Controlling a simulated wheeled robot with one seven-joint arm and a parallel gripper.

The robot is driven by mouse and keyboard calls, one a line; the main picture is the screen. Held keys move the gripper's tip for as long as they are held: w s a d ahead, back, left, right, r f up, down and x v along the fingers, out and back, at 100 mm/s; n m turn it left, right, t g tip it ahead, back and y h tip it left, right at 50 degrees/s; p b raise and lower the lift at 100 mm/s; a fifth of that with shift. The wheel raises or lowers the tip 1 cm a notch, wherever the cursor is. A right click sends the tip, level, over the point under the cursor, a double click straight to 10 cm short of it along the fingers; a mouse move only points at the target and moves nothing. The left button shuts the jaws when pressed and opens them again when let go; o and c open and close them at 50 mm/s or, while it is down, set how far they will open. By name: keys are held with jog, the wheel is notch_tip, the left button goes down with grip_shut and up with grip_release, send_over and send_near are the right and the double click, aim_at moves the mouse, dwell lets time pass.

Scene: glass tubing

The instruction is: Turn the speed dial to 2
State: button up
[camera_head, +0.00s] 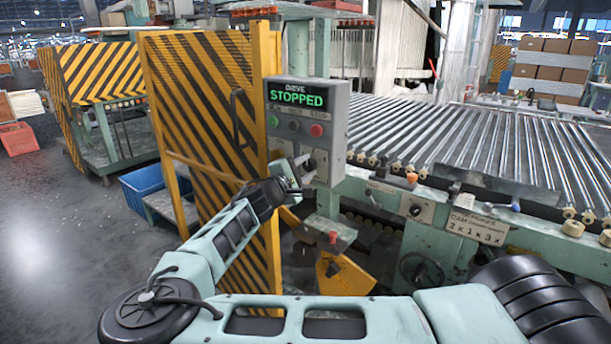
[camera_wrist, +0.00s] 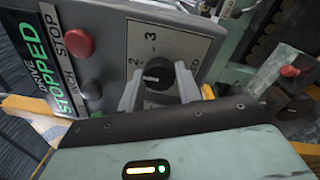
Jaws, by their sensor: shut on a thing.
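The speed dial is a round black knob (camera_wrist: 157,68) on a light plate in the wrist view, with the figures 2 and 3 readable beside it. A short white mark shows on the knob, on the side toward the left finger; which figure it points at is unclear. My gripper (camera_wrist: 160,82) has one finger on each side of the knob and is shut on it. In the head view my gripper (camera_head: 303,166) is at the lower part of the grey control box (camera_head: 340,125) and partly hides the dial. The green display (camera_head: 297,95) reads DRIVE STOPPED.
A red button (camera_head: 316,131) labelled STOP and a dark button (camera_head: 294,126) sit above the dial. A yellow-black striped guard (camera_head: 200,100) stands left of the box. A roller conveyor (camera_head: 470,140) runs to the right.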

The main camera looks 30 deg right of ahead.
jog(key=shift+m, duration=0.3)
jog(key=o, duration=1)
jog(key=b+v, duration=0.3)
jog(key=v, duration=1.4)
jog(key=shift+a+b, duration=0.2)
jog(key=shift+b, duration=0.15)
jog(key=shift+s+f, duration=0.1)
jog(key=shift+f, duration=0.05)
jog(key=shift+d, duration=0.1)
